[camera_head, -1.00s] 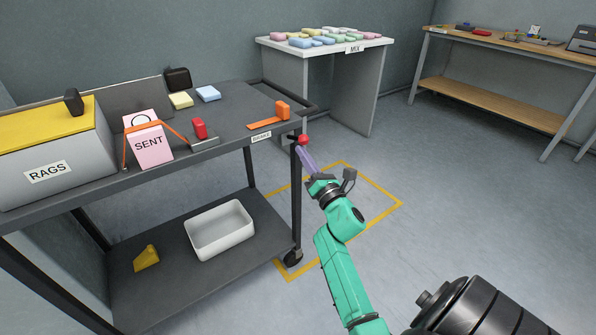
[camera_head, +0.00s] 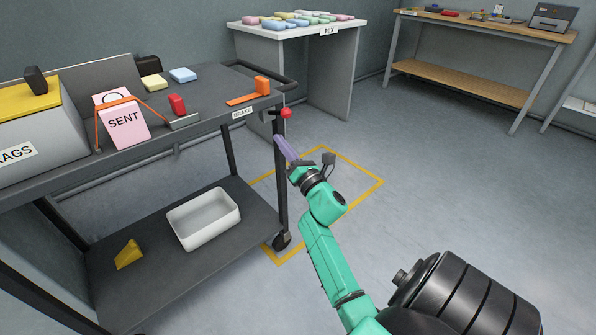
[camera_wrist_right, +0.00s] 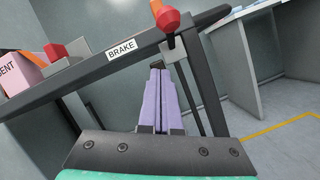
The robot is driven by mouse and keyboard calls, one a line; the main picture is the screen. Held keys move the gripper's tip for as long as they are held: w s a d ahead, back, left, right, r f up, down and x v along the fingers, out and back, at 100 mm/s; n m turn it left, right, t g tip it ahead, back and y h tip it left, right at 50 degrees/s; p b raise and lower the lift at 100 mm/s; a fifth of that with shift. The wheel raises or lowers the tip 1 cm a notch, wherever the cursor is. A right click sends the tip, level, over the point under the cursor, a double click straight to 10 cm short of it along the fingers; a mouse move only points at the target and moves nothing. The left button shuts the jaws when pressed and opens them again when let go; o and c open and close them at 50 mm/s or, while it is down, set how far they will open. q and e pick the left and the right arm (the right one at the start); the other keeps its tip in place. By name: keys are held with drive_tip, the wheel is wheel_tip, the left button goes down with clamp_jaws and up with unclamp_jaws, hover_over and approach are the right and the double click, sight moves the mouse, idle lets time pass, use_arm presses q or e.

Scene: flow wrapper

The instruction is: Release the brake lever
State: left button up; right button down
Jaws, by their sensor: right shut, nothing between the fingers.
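The brake lever has a red knob (camera_head: 286,113) at the cart's right front corner, beside the white BRAKE label (camera_head: 242,113). In the right wrist view the red knob (camera_wrist_right: 172,20) is at the top, above and a little beyond the fingers, with a grey bracket (camera_wrist_right: 173,48) below it. My right gripper (camera_head: 281,141) has purple fingers, shut and empty. The fingertips are just below the knob in the head view and do not clearly touch it. The lever's shaft is mostly hidden. My left gripper is not in view.
Open floor lies to the right.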

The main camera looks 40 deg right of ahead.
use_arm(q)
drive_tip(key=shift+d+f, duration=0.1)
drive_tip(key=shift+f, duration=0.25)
use_arm(e)
drive_tip(key=v, duration=0.9)
drive_tip(key=shift+s+r, duration=0.25)
drive_tip(key=shift+s, duration=0.25)
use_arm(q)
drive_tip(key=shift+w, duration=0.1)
